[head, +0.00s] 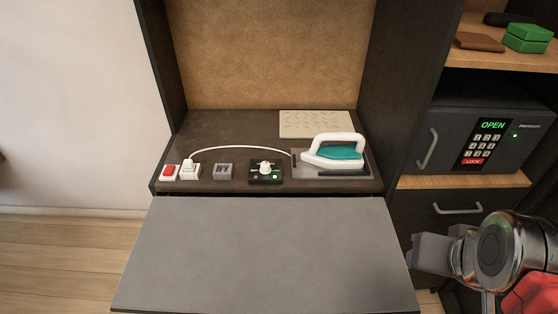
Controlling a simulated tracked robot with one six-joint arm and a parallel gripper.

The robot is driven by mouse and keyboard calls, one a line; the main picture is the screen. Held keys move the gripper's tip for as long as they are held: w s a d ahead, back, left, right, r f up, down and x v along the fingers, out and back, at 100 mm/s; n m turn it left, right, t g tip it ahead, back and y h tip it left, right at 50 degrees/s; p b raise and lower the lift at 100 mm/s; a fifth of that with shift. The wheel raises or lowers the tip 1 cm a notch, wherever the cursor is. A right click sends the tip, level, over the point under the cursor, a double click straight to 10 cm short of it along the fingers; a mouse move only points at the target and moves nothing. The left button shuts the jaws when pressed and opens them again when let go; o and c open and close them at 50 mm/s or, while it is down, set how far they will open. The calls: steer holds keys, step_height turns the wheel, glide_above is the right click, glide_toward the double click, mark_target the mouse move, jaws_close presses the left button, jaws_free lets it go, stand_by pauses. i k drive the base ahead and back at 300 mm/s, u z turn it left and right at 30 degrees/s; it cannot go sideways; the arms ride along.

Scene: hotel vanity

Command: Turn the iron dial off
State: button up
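The iron dial (265,168) is a pale round knob on a small black box, on the vanity's dark counter. A small green light glows at the box's lower right. The iron (335,152), white and teal, stands just right of the dial on a grey plate, and a white cord runs left from it to a white plug (189,170). My gripper (430,253) is at the lower right, well apart from the dial, in front of the drawer cabinet. I see it from behind and the side, and its finger opening is not clear.
A red switch (168,171) and a small grey block (222,171) sit left of the dial. A cream patterned mat (316,124) lies behind the iron. A grey flat panel (265,250) juts out in front. A safe (490,137) reading OPEN stands right.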

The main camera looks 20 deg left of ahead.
mark_target(265, 169)
steer(key=z, duration=0.1)
steer(key=k, duration=0.85)
steer(key=u, duration=1.5)
steer(key=i, duration=1)
steer(key=u, duration=0.05)
